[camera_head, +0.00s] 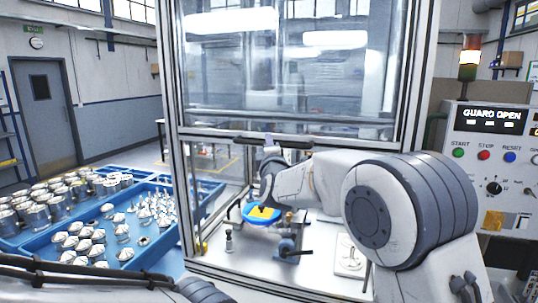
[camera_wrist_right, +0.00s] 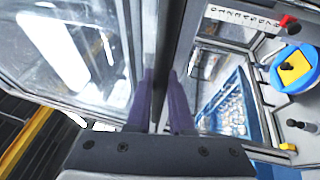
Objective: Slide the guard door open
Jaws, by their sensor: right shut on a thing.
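The guard door (camera_head: 290,70) is a clear framed panel at the front of the machine enclosure. It stands raised, with its lower edge above the open lower part of the enclosure. A dark handle bar (camera_head: 295,144) runs along that lower edge. My right gripper (camera_head: 268,143) reaches up to the bar and is shut on it. In the right wrist view, the purple fingers of the gripper (camera_wrist_right: 160,100) lie on both sides of the dark bar (camera_wrist_right: 158,60), and the clear panel (camera_wrist_right: 75,45) is at the left. My left gripper is out of view.
Inside the enclosure are a blue round part with a yellow top (camera_head: 262,213), a dark-knobbed clamp (camera_head: 287,247) and a white plate (camera_head: 349,262). Blue trays (camera_head: 170,256) of metal parts stand at left. The control panel (camera_head: 490,150) at right reads "GUARD OPEN".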

